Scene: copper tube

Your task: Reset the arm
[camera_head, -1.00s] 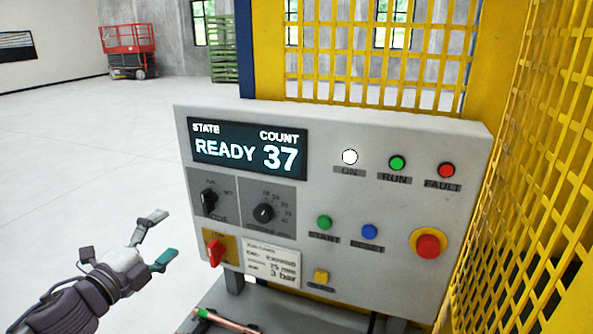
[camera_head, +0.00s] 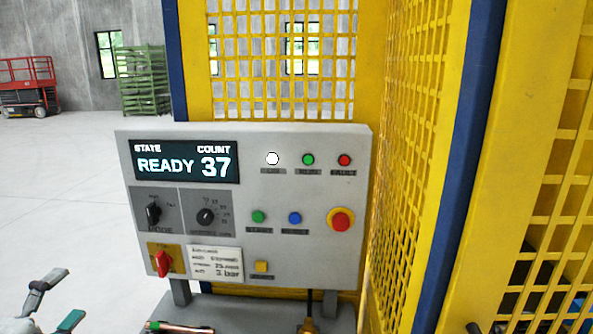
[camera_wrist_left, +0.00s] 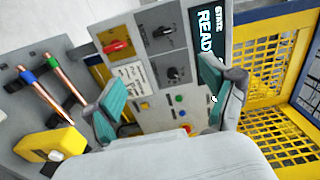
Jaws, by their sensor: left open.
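My left gripper (camera_head: 58,300) is at the lower left of the head view, open and empty, left of the control panel (camera_head: 350,250) and touching nothing. Its two teal-padded fingers stand wide apart in the left wrist view (camera_wrist_left: 160,105), with the panel seen between and beyond them. The panel's display (camera_head: 185,161) reads READY and count 37. The white ON lamp (camera_head: 272,158) looks lit. A red switch (camera_head: 163,263) sits on a yellow plate at the panel's lower left. My right gripper is not in view.
A grey bench (camera_head: 230,314) below the panel holds a copper tube (camera_head: 180,328). The left wrist view shows two copper tubes (camera_wrist_left: 70,84) and a yellow block (camera_wrist_left: 60,142). Yellow mesh fencing (camera_head: 410,130) stands behind and right. Open floor (camera_head: 60,190) lies left.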

